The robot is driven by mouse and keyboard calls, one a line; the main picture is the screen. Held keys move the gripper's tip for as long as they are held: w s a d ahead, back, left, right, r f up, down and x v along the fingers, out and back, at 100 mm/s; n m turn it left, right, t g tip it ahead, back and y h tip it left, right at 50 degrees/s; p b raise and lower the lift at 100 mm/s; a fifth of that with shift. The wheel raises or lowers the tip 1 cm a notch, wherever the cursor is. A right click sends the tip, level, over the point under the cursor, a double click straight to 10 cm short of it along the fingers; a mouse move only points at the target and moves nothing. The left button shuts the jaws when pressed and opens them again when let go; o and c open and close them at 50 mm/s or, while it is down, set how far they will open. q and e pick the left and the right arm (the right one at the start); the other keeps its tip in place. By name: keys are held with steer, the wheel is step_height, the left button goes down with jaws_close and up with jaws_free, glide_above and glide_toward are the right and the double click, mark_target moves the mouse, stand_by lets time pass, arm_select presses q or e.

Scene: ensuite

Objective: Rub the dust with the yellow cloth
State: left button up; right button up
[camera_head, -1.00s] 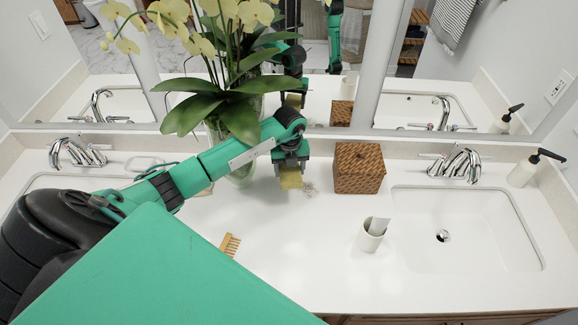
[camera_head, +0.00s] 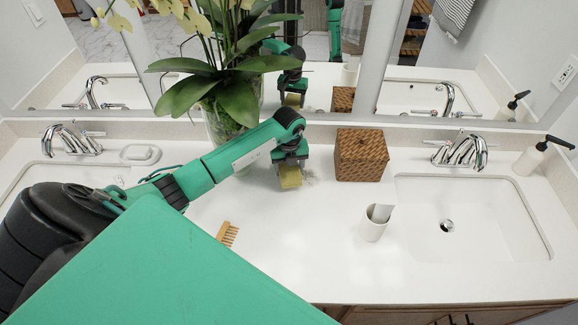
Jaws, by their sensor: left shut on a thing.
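My left gripper (camera_head: 290,160) reaches over the white counter from the left and is shut on the yellow cloth (camera_head: 290,178). The cloth hangs below the fingers, at or just above the counter top; I cannot tell whether it touches. The dust (camera_head: 309,177) is a small greyish patch on the counter just right of the cloth, and part of it may be hidden behind the cloth. My right gripper is not in view.
A brown woven box (camera_head: 361,156) stands close to the right of the dust. An orchid in a glass vase (camera_head: 222,128) stands behind my left arm. A white cup (camera_head: 373,224) and a wooden comb (camera_head: 228,234) are nearer. A sink (camera_head: 480,215) lies at right; a mirror backs the counter.

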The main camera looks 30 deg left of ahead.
arm_select(q)
steer(key=shift+f+b, duration=0.3)
steer(key=shift+f, duration=0.1)
stand_by(0.5)
steer(key=shift+f+b, duration=0.45)
steer(key=shift+f, duration=0.15)
